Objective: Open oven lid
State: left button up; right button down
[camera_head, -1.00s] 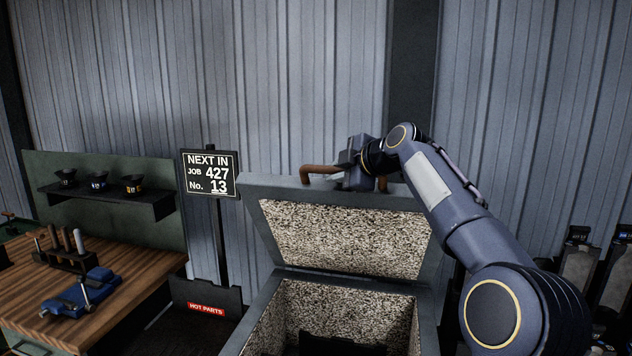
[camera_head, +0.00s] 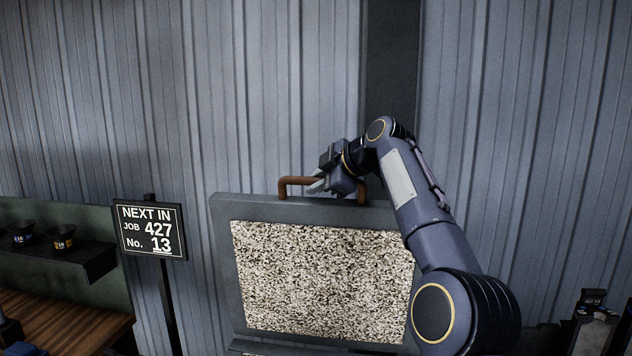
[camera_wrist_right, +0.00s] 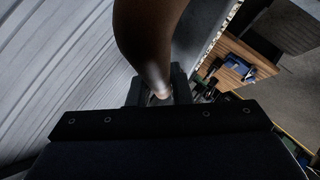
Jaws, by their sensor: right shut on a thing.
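The oven lid (camera_head: 222,260) is raised in the head view, its speckled lining (camera_head: 318,280) facing me. A brown handle (camera_head: 284,187) runs along its top edge. My right gripper (camera_head: 318,182) is at this handle, shut on it, and its wrist hides part of the bar. In the right wrist view the brown handle bar (camera_wrist_right: 150,40) runs down between the fingers (camera_wrist_right: 160,97). The oven body is almost wholly below the head view. My left gripper is not in view.
A sign (camera_head: 151,230) reading job 427, No. 13 stands left of the lid. A dark shelf (camera_head: 80,262) with small cups and a wooden bench (camera_head: 60,318) are at the far left. A corrugated wall (camera_head: 250,100) is behind the lid.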

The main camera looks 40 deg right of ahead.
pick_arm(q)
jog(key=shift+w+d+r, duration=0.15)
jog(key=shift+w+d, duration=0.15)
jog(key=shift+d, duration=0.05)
pick_arm(e)
jog(key=shift+w+d, duration=0.5)
jog(key=shift+d, duration=0.2)
jog(key=c, duration=1.3)
grip_release()
jog(key=shift+r, duration=0.1)
jog(key=v, duration=0.8)
jog(key=shift+w, duration=0.1)
